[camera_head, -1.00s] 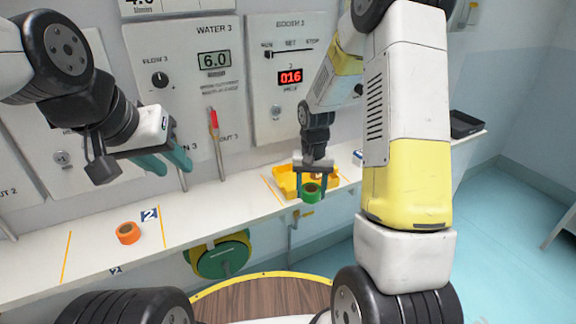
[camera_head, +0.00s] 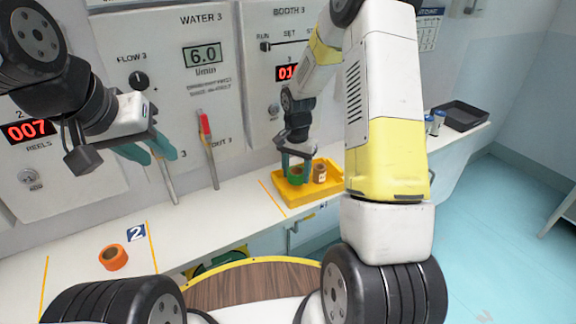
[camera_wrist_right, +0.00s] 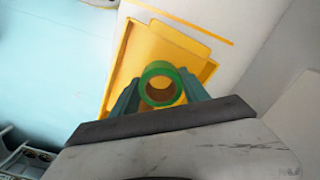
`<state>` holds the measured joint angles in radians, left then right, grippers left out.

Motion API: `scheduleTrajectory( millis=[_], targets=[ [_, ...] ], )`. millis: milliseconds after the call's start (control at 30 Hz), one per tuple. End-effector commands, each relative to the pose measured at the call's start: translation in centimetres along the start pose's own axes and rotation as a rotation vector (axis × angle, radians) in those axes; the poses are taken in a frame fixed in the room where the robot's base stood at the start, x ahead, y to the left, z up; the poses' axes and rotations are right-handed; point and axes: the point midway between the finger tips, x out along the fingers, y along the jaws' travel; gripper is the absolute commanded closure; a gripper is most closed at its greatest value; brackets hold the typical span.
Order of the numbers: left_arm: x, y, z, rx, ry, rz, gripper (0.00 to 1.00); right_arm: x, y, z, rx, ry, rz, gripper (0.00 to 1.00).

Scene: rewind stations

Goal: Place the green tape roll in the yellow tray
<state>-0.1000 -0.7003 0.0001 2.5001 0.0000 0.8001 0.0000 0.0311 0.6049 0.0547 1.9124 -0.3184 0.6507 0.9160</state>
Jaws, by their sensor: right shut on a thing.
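The green tape roll (camera_head: 296,174) is between the fingers of my right gripper (camera_head: 295,168), which is shut on it. In the right wrist view the green roll (camera_wrist_right: 161,84) shows its brown core between the two teal fingers. The yellow tray (camera_head: 300,200) is on the white counter; the roll is over its left part. I cannot tell whether the roll touches the tray floor. The tray (camera_wrist_right: 150,45) fills the area behind the roll in the wrist view. My left gripper (camera_head: 150,152) is raised in front of the wall panels, its fingers apart and empty.
A brown roll (camera_head: 320,172) is in the tray, just right of the green roll. An orange tape roll (camera_head: 113,257) lies on the counter (camera_head: 200,225) at left. A black tray (camera_head: 462,115) is at far right. The counter between orange roll and yellow tray is clear.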

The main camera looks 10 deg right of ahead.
Motion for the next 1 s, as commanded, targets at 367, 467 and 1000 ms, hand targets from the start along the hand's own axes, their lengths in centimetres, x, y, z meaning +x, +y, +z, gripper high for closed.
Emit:
scheduleTrajectory(
  millis=[367,467,1000],
  targets=[
    [0.0,0.0,0.0,0.000,0.000,0.000,0.66,3.2,0.0,0.0,0.000,-0.001,0.000,0.88],
    [0.0,0.0,0.0,0.000,0.000,0.000,0.66,3.2,0.0,0.0,-0.001,-0.001,0.000,0.88],
    [0.0,0.0,0.0,0.000,0.000,0.000,0.66,3.4,0.0,0.0,-0.001,-0.001,0.000,0.26]
  ],
)
